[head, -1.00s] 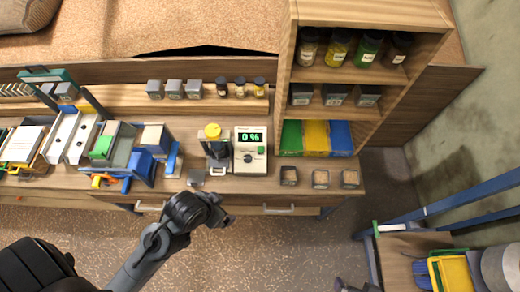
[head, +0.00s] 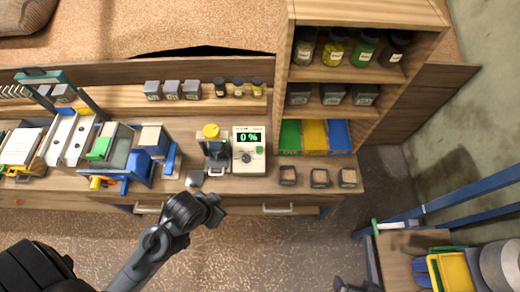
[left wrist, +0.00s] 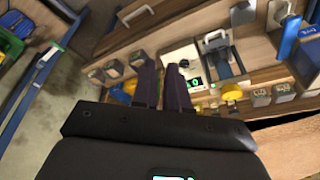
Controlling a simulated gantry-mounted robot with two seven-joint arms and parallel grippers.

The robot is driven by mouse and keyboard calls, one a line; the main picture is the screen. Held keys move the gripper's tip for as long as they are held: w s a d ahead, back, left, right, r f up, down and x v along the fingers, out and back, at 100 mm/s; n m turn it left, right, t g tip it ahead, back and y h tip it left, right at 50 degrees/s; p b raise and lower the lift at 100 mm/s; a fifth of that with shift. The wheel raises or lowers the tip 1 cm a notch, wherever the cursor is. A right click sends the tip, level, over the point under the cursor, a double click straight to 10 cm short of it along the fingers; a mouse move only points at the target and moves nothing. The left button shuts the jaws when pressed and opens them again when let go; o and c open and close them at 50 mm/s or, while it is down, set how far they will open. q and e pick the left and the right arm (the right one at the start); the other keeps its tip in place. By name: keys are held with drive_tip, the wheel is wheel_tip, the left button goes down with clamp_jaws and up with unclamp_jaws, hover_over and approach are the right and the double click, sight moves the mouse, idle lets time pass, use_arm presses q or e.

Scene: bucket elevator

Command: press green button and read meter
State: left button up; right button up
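The meter (head: 249,163) is a pale box on the workbench, and its display (head: 249,137) reads 0 % in green. A small green button (head: 260,149) sits below the display, beside a dark knob. The meter also shows in the left wrist view (left wrist: 180,58), partly behind the fingers. My left gripper (head: 216,212) is in front of the bench edge, apart from the meter. In the left wrist view its two dark fingers (left wrist: 163,66) are apart with a narrow empty gap. A dark piece of my right arm (head: 350,286) shows at the bottom edge; its fingers are unclear.
A device with a yellow top (head: 212,131) stands left of the meter. Several small open boxes (head: 319,177) line the front edge to the right. A wooden shelf (head: 290,75) with jars and coloured bins rises behind.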

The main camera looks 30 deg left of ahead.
use_arm(q)
clamp_jaws()
idle(1.1)
